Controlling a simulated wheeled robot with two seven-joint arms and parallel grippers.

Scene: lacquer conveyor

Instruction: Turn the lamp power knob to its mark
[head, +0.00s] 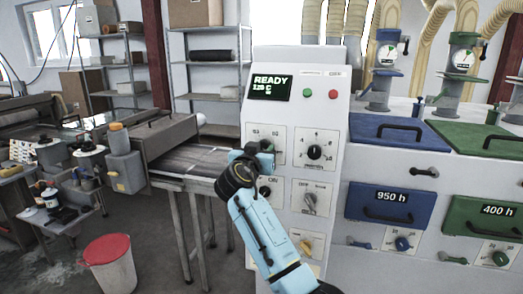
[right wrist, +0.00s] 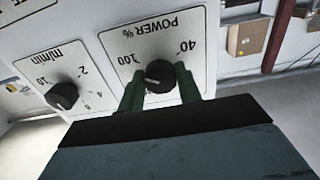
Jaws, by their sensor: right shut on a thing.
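The lamp power knob (right wrist: 160,76) is black with a pale pointer line. It sits on a white plate marked POWER % (right wrist: 150,42), with 40 and 100 on the scale; this view is upside down. My right gripper (right wrist: 161,92) has one dark green finger on each side of the knob and is shut on it. The pointer lies toward the left of the knob in this view; I cannot make out a separate target mark. In the head view my right gripper (head: 262,153) covers the knob on the console's upper left plate (head: 254,130). My left gripper is not in view.
More knobs lie below.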

